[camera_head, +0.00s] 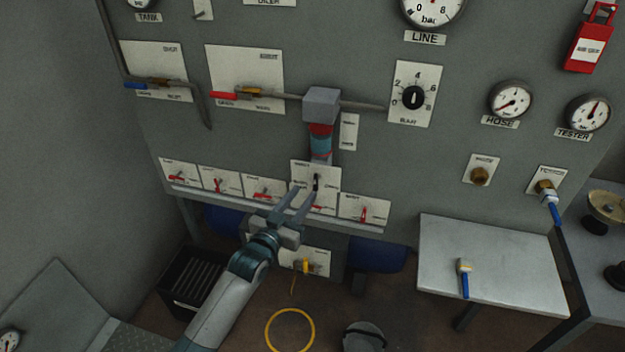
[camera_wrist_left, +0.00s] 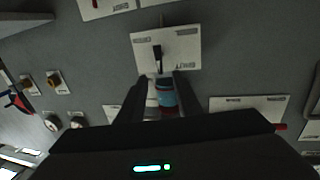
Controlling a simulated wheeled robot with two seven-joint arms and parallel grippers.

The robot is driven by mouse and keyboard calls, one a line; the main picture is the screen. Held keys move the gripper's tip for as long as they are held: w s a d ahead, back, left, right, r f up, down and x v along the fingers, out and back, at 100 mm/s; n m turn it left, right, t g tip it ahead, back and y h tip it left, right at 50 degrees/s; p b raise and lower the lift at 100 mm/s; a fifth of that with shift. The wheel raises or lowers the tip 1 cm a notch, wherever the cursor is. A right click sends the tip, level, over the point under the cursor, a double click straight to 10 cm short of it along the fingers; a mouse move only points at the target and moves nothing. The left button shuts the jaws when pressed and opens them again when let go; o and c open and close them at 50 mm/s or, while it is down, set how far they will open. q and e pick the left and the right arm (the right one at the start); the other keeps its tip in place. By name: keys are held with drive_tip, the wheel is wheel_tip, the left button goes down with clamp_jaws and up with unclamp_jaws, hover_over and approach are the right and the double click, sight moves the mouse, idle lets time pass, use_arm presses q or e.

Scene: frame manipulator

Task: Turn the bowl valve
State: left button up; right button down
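A white plate (camera_head: 302,168) with a short black lever (camera_head: 316,183) sits on the grey panel, just below a red and blue bowl (camera_head: 320,143). I take this lever to be the bowl valve; the label is too small to read. The plate (camera_wrist_left: 188,44) and its lever (camera_wrist_left: 157,53) also show in the left wrist view, with the bowl (camera_wrist_left: 166,97) seen between the fingers. My left gripper (camera_head: 303,191) is open and empty, with its fingertips close to the lever. I cannot tell whether they touch it. My right gripper is not in view.
Plates with small red handles (camera_head: 219,184) line both sides of the lever.

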sight(314, 179)
use_arm(q)
drive_tip(key=shift+p+x, duration=0.5)
drive_tip(key=shift+x, duration=3)
clamp_jaws()
